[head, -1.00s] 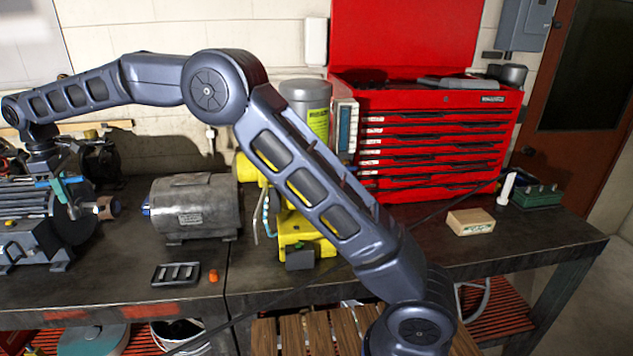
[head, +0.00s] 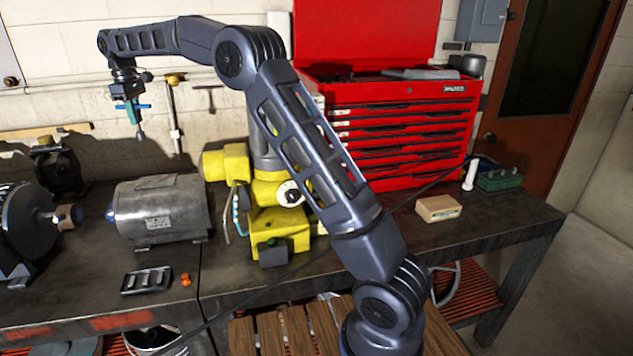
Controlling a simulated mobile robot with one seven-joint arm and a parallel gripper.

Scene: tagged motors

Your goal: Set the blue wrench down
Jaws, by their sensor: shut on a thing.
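My gripper (head: 131,105) is at the upper left of the head view, pointing down, with the back wall behind it. It is shut on the blue wrench (head: 136,120), a small blue-teal piece with a grey lower end that hangs down. The wrench is clear of the bench and appears above the grey motor in the picture. Its details are too small to make out, and the fingers partly hide it.
On the dark workbench (head: 90,268) are a grey motor (head: 163,212), a yellow machine (head: 280,225), a black tray (head: 146,280), an orange piece (head: 185,280), a wooden block (head: 438,208) and a red tool chest (head: 405,130). Bare bench shows at the front and right.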

